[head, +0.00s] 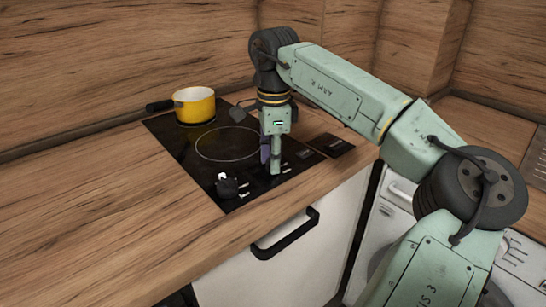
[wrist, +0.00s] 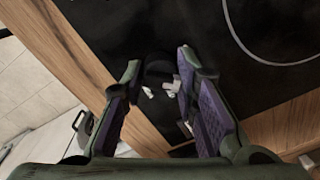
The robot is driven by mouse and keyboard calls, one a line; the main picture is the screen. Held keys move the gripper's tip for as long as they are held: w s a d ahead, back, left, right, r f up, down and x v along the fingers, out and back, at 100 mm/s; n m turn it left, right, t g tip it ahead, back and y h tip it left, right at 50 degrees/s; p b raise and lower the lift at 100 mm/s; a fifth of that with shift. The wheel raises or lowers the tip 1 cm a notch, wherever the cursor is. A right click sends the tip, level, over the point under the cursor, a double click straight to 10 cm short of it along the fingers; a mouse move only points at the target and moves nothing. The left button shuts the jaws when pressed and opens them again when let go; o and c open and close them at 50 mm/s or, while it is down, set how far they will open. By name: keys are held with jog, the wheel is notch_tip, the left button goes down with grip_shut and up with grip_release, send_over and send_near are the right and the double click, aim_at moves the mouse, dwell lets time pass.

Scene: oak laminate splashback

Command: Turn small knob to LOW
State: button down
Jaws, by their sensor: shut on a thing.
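My gripper (head: 271,168) points straight down at the front part of the black hob (head: 185,153). In the wrist view the gripper's purple-padded fingers (wrist: 160,66) stand on either side of a dark small knob (wrist: 157,72) and are shut on it. White marks show beside this knob; its pointer and setting cannot be read. In the head view the fingers hide the knob. Another black knob (head: 227,187) with a white mark stands on the hob to the left of my gripper, apart from it.
A yellow pan (head: 194,105) with a dark handle stands on the rear left of the hob. A dark utensil (head: 240,110) lies behind the gripper. The wooden counter (head: 105,190) to the left is clear. A drawer with a black handle (head: 285,235) is below.

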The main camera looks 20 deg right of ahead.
jog(key=shift+m, duration=0.8)
jog(key=c, duration=1.3)
grip_release()
jog(key=shift+r, duration=0.1)
jog(key=r, duration=1.2)
jog(key=shift+s, duration=0.25)
jog(key=shift+f, duration=0.1)
